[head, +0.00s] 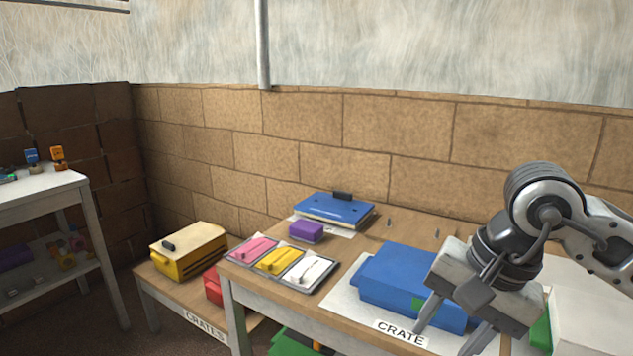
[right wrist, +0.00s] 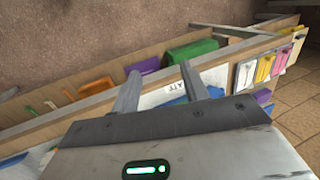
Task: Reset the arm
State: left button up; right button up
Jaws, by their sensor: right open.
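My right gripper (head: 447,331) comes in from the right in the head view, over the front of the table by the blue crate (head: 400,280). Its two fingers are apart with nothing between them. It partly hides the crate's right side. In the right wrist view the fingers of my right gripper (right wrist: 160,92) are spread, and a bit of blue and a white label show past them. My left gripper is in neither view.
The table (head: 345,255) holds a tray with pink, yellow and white pieces (head: 280,261), a purple block (head: 306,232) and a blue binder-like thing (head: 334,209). A yellow box (head: 188,252) stands on a lower table at left. A white box (head: 595,315) is at right.

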jog(key=s+a+r+m+g+y, duration=0.25)
jog(key=s+a+m+y, duration=0.2)
jog(key=a+y, duration=0.4)
jog(key=s+a+r+m+g+y, duration=0.1)
jog(key=s+a+m+g+y, duration=0.25)
jog(key=a+m+y, duration=0.45)
jog(key=w+d+f+m+t+h, duration=0.2)
jog(key=w+d+m+t, duration=0.1)
jog(key=m+t, duration=0.65)
jog(key=w+d+f+m+t+h, duration=0.25)
jog(key=m+t, duration=0.35)
jog(key=m, duration=0.7)
jog(key=w+d+f+m+t+h, duration=0.25)
jog(key=m+t, duration=0.45)
jog(key=m, duration=0.5)
jog(key=s+d+f+m+g+h, duration=0.2)
jog(key=s+f+m+h, duration=0.1)
jog(key=f+m, duration=0.2)
jog(key=s+d+f+m+g+h, duration=0.2)
jog(key=f+m, duration=0.4)
jog(key=f, duration=0.4)
jog(key=s+d+f+m+g+h, duration=0.2)
jog(key=s+f+m+g+h, duration=0.1)
jog(key=f, duration=0.5)
jog(key=s+m+h, duration=0.1)
jog(key=s+m, duration=0.1)
jog(key=shift+d+m+p, duration=0.2)
jog(key=shift+m+p, duration=0.1)
